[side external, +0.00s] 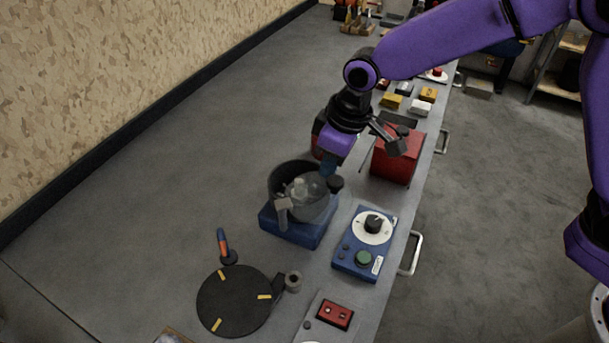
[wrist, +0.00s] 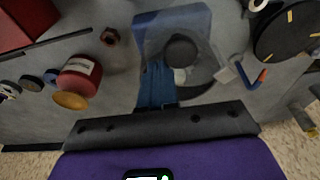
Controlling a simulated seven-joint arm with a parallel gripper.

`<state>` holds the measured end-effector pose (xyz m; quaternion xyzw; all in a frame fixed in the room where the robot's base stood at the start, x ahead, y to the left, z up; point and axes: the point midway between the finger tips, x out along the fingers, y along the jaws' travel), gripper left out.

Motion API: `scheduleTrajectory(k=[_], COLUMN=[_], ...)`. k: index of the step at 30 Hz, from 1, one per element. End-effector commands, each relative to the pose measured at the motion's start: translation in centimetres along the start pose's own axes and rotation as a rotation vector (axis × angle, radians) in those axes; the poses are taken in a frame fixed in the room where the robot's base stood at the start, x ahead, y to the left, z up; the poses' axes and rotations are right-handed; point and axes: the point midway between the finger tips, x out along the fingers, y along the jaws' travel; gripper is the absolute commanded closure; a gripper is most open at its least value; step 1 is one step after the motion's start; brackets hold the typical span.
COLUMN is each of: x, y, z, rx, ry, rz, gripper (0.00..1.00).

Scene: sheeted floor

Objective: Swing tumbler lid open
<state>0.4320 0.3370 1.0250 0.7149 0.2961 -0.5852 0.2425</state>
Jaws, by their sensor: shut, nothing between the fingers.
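The tumbler (side external: 284,178) is a dark round drum with a see-through front lid (side external: 312,205). It stands on a blue base (side external: 285,225) in the middle of the bench, with pale pieces visible inside. A grey latch-like piece (side external: 282,206) sits at its front left and a dark round knob (side external: 335,184) at its right. The lid looks closed, though its edge is hard to make out. My gripper (side external: 328,168) is shut and empty at the drum's back right edge; contact cannot be told.
A blue control box (side external: 364,243) with a dial and green button stands right of the tumbler. A red box (side external: 397,155) is behind it. A black disc (side external: 235,301) and an orange-handled tool (side external: 223,243) lie in front. The bench's left side is clear.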

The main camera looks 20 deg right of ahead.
Motion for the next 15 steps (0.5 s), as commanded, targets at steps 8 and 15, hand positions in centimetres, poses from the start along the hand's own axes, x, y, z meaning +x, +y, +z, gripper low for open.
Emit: scheduleTrajectory(k=[8, 15], x=[-0.21, -0.21], y=[-0.56, -0.57], z=[0.98, 0.98], rx=[0.0, 0.0], ry=[0.001, 0.001], rz=[0.0, 0.0], gripper=[1.0, 1.0])
